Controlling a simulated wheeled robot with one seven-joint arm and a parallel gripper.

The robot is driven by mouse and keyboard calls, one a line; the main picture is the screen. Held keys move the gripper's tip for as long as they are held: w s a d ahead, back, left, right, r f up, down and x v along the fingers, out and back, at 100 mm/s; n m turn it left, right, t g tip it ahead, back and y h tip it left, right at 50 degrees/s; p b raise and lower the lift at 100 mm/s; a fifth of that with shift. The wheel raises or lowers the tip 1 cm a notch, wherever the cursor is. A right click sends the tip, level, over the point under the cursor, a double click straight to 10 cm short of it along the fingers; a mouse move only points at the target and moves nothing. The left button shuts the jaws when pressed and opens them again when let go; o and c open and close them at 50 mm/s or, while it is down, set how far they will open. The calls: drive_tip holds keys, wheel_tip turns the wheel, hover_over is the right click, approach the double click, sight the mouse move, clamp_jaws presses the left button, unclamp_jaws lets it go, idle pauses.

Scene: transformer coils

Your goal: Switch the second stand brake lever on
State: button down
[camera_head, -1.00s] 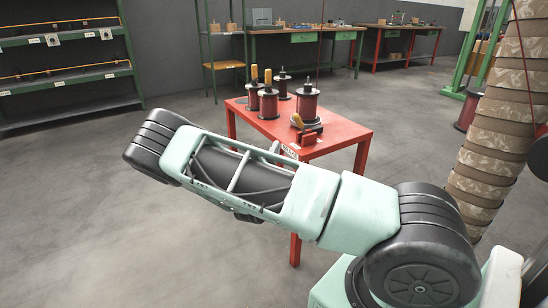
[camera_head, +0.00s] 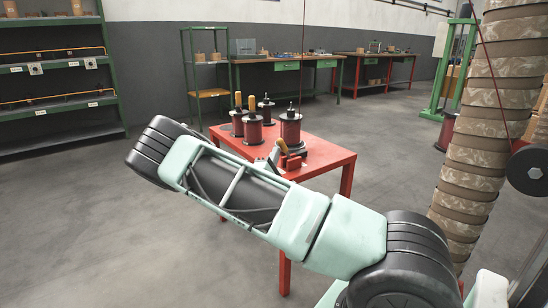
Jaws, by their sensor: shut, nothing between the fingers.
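Several spools of dark red wire stand on a red table. The largest spool (camera_head: 290,129) is at the right, with others (camera_head: 253,128) to its left and behind. A brake lever with a yellow-orange handle (camera_head: 282,146) rises, tilted, from a small red block (camera_head: 291,161) in front of the largest spool. I cannot tell whether it is the second stand's lever. Only a small grey end of what looks like my gripper (camera_head: 273,157) shows past my arm, just left of the lever. It looks shut. Contact cannot be told, and the rest is hidden behind my arm.
The red table (camera_head: 328,157) has bare room at its right. My arm crosses in front of its near left side. A ribbed column (camera_head: 473,130) stands at the right. Green shelves (camera_head: 60,70) and workbenches (camera_head: 285,64) line the back. The grey floor at left is open.

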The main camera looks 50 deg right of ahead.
drive_tip(key=shift+r, duration=0.1)
drive_tip(key=r+m+p, duration=0.1)
drive_tip(key=p, duration=0.1)
drive_tip(key=d+r+m+g+y+p, duration=0.1)
drive_tip(key=p, duration=0.1)
drive_tip(key=shift+s+r+g+y+p, duration=0.1)
drive_tip(key=shift+r+g+y+p, duration=0.05)
drive_tip(key=shift+g+y+p, duration=0.2)
drive_tip(key=d+r+m+y+p, duration=0.1)
drive_tip(key=p, duration=0.2)
drive_tip(key=d+m+g+y+p, duration=0.1)
drive_tip(key=p, duration=0.2)
drive_tip(key=shift+s+d+r+g, duration=0.15)
drive_tip(key=shift+s+r+g, duration=0.15)
drive_tip(key=shift+r, duration=0.1)
drive_tip(key=p, duration=0.1)
drive_tip(key=d+m+y+p, duration=0.1)
drive_tip(key=d+y+p, duration=0.1)
drive_tip(key=shift+s+r+m+p, duration=0.25)
drive_tip(key=shift+r+m+p, duration=0.05)
drive_tip(key=shift+p, duration=0.05)
drive_tip(key=shift+s+d+f+m+g+y+p, duration=0.15)
drive_tip(key=shift+d+m+g+y+p, duration=0.35)
drive_tip(key=shift+d+y+p, duration=0.65)
drive_tip(key=shift+s+d+f, duration=0.1)
drive_tip(key=shift+s+d, duration=0.05)
drive_tip(key=shift+d, duration=0.1)
